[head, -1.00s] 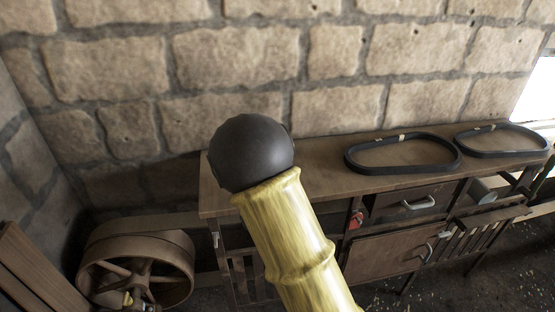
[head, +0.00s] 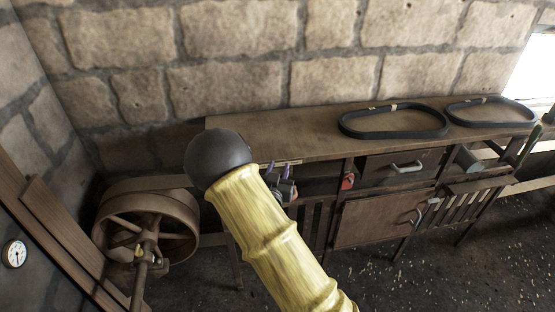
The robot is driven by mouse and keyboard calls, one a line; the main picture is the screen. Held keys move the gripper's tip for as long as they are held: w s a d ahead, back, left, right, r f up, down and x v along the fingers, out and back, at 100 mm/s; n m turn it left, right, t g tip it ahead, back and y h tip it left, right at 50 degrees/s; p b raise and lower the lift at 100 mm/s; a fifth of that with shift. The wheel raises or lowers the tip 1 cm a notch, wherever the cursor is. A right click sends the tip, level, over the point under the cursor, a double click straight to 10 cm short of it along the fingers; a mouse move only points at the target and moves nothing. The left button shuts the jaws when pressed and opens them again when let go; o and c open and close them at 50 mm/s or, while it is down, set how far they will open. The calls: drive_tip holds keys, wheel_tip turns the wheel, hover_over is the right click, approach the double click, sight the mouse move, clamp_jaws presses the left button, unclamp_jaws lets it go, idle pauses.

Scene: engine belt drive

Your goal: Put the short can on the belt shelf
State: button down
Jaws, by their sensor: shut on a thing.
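The wooden bench top (head: 250,124) runs along the stone wall in the head view. Two black belts lie flat on it, one near its middle (head: 436,131) and one at the right end (head: 524,119). I cannot make out my gripper or a short can in its jaws. A yellow segmented rod with a dark ball on its end fills the middle foreground and hides part of the bench front.
The bench top left of the belts is clear. A grey cylinder (head: 467,158) sits in an open bay at right. Purple-handled tools (head: 284,184) and a small red object (head: 348,180) show at the bench front. A spoked wheel (head: 143,223) stands at left.

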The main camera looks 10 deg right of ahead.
drive_tip(key=s+d+f+n+y, duration=0.1)
drive_tip(key=s+f+y, duration=0.1)
drive_tip(key=s+f, duration=0.2)
drive_tip(key=s+d+f+n+t+y, duration=0.1)
drive_tip(key=s+f, duration=0.3)
drive_tip(key=f, duration=0.7)
drive_tip(key=s+d+f+n+y, duration=0.1)
drive_tip(key=s+f+n+y, duration=0.1)
drive_tip(key=s+f, duration=0.3)
wheel_tip(320, 180, down, 3)
drive_tip(key=shift+r+n+y, duration=0.1)
drive_tip(key=shift+n+y, duration=0.2)
drive_tip(key=shift+y, duration=0.6)
drive_tip(key=shift+a, duration=0.15)
